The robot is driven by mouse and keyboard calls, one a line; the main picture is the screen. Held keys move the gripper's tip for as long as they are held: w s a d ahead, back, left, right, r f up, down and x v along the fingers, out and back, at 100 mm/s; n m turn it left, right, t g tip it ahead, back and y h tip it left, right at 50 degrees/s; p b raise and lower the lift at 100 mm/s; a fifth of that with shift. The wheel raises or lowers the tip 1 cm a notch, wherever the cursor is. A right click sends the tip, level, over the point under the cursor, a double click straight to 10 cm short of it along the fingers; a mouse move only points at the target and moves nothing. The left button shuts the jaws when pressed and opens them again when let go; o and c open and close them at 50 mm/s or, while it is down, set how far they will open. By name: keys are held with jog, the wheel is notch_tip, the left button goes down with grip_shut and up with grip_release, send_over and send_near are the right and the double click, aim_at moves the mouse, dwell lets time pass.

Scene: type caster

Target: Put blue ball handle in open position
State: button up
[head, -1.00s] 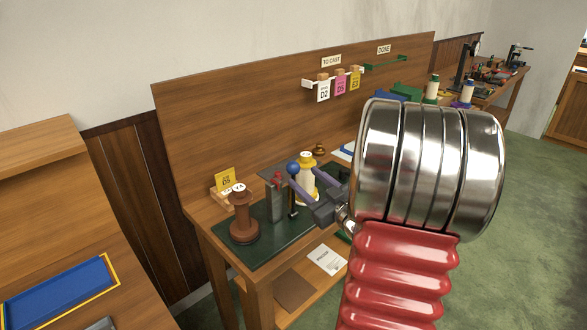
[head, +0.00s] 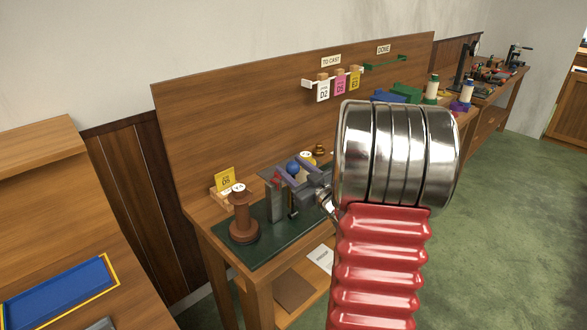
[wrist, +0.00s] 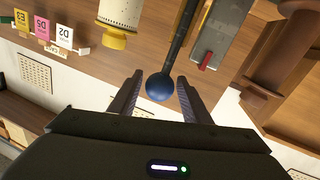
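The blue ball (head: 293,167) tops a dark lever on the grey casting device (head: 277,201) on the bench. In the wrist view the ball (wrist: 160,87) lies between the two fingers of my gripper (wrist: 158,77), with gaps showing on both sides. The dark lever rod (wrist: 181,38) runs away from the ball. My gripper is open and empty. In the head view my gripper (head: 288,172) reaches the ball from the right, and its fingers partly cover the device. Whether a finger touches the ball is not clear.
A brown spool (head: 242,215) stands left of the device on the dark green mat (head: 250,252). A white and yellow spool (wrist: 119,20) stands close behind the lever. Tickets (head: 340,86) hang on the back panel. Other benches (head: 490,100) stand at the far right.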

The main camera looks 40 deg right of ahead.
grip_shut()
jog(key=shift+d, duration=0.15)
dwell(0.4)
jog(key=shift+a, duration=0.2)
